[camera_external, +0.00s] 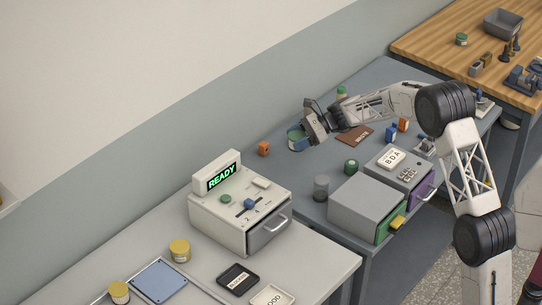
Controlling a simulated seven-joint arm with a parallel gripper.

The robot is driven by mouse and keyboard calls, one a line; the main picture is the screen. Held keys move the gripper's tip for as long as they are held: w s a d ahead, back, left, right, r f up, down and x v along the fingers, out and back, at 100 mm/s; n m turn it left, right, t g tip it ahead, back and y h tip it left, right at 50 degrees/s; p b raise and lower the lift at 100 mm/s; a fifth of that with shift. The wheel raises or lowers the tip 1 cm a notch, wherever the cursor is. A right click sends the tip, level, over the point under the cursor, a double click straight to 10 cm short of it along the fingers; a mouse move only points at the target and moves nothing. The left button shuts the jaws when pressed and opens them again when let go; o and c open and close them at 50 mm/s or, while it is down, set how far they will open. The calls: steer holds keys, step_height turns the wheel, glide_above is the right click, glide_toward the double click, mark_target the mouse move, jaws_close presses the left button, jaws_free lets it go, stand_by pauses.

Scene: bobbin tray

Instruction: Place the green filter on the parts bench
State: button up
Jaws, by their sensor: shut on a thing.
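My gripper (304,136) reaches over the blue-grey bench (320,155) and is shut on a round green can (297,144), partly hidden by the fingers. This can looks like the green filter, though it is small in the picture. Other green round parts are a small jar (351,166) on the same bench, a green-topped piece (341,91) behind my arm, and a green can (461,39) on the wooden bench (425,45). No label shows which bench is the parts bench.
An orange block (264,148) and a grey cylinder (321,188) stand near my gripper. A grey bin (503,22) stands on the wooden bench.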

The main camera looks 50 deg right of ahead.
steer(key=s+a+r+m+t+h, duration=0.2)
steer(key=a+r, duration=0.5)
steer(key=r, duration=0.5)
steer(key=s+a+r+m+t+h, duration=0.2)
steer(key=a+r+m+h, duration=0.3)
steer(key=r, duration=0.7)
steer(key=s+a+r+m+t+h, duration=0.2)
steer(key=s+a+r+m+h, duration=0.1)
steer(key=a+r, duration=0.6)
steer(key=shift+a+r+m+h, duration=0.4)
steer(key=shift+r+m+h, duration=0.25)
steer(key=shift+r, duration=1.3)
steer(key=a+f, duration=0.9)
steer(key=f, duration=0.3)
steer(key=w+a+f+n+y, duration=0.1)
steer(key=a+f, duration=0.8)
steer(key=f, duration=0.3)
steer(key=w+a+f+y, duration=0.1)
steer(key=a+f, duration=0.9)
steer(key=f, duration=0.3)
steer(key=shift+w, duration=0.25)
steer(key=shift+d+n, duration=0.1)
steer(key=shift+n, duration=0.15)
